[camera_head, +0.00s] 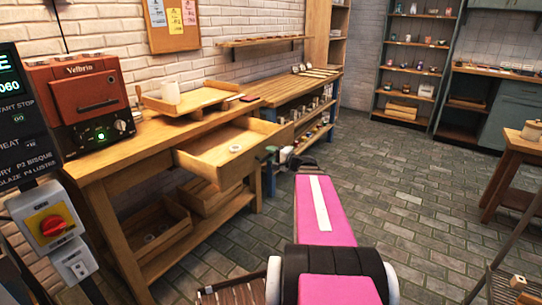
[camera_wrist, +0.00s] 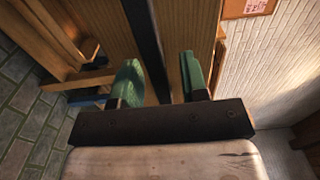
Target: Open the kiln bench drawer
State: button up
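The kiln bench drawer (camera_head: 212,157) is pulled well out of the wooden bench (camera_head: 105,160) in the head view. Its inside shows, with a small pale round thing (camera_head: 235,148) in it. My gripper (camera_head: 276,153) is at the outer side of the drawer front, near its right end, partly hidden by my arm. In the wrist view its green fingers (camera_wrist: 160,82) stand apart. A dark bar (camera_wrist: 146,35), apparently the drawer handle, runs between them, with gaps visible beside it. A wooden panel (camera_wrist: 190,25) lies behind the fingers. Whether they touch the bar is unclear.
A shelved workbench (camera_head: 300,88) is beyond the drawer. A control post (camera_head: 48,220) stands at left. The tiled floor (camera_head: 400,190) at right is largely clear.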

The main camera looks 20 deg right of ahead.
jog(key=v, duration=1.1)
jog(key=shift+w+a, duration=0.1)
dwell(0.5)
jog(key=s+a+f+n+g+h, duration=0.3)
jog(key=a+f+n+g+h, duration=0.2)
jog(key=a+f+g, duration=0.2)
jog(key=s+a+f+n+g+h, duration=0.4)
jog(key=a+f+g, duration=0.3)
jog(key=a+f, duration=0.4)
jog(key=a+n+h, duration=0.1)
jog(key=a, duration=0.2)
jog(key=shift+s+a+f+n+g+h, duration=0.25)
jog(key=shift+s+f+n+g+h, duration=0.05)
jog(key=shift+f+n, duration=0.1)
